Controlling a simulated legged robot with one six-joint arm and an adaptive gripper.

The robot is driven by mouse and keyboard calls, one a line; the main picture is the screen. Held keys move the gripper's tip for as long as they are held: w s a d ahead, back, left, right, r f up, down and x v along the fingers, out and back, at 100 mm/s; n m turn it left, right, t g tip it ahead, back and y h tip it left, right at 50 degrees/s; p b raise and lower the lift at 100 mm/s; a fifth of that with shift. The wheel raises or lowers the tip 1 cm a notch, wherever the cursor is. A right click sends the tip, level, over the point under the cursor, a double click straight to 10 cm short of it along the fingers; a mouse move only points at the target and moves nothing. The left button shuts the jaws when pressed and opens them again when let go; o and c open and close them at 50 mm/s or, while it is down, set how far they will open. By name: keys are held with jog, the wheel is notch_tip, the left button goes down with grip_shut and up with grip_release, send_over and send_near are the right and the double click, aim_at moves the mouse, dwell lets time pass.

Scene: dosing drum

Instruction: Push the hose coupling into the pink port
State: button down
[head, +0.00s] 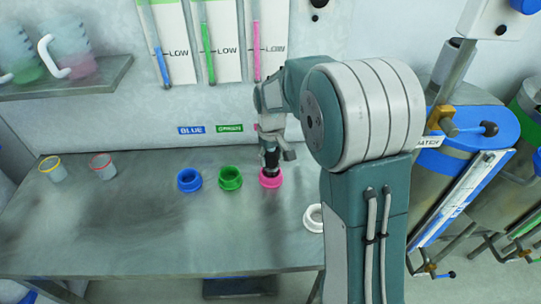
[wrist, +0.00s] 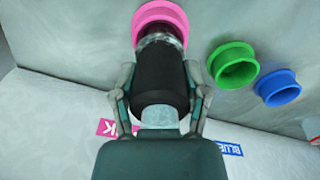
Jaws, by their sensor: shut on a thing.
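The pink port (head: 271,181) is a ring on the grey bench, rightmost of three coloured ports in the head view. It also shows at the top of the wrist view (wrist: 160,14). The hose coupling (wrist: 160,78) is a black cylinder with a clear, shiny end. My gripper (wrist: 158,86) is shut on its sides. In the head view my gripper (head: 272,150) is above the pink port, and the dark coupling (head: 271,168) points down into it. The coupling's end is at the port's opening; how deep it sits is hidden.
A green port (head: 229,178) and a blue port (head: 189,180) stand to the left of the pink one. A white ring (head: 314,218) lies to the right. Two small cups (head: 103,166) stand at the far left. The front of the bench is clear.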

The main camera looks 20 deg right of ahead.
jog(key=shift+f, duration=0.8)
grip_release()
jog(key=shift+r, duration=3.5)
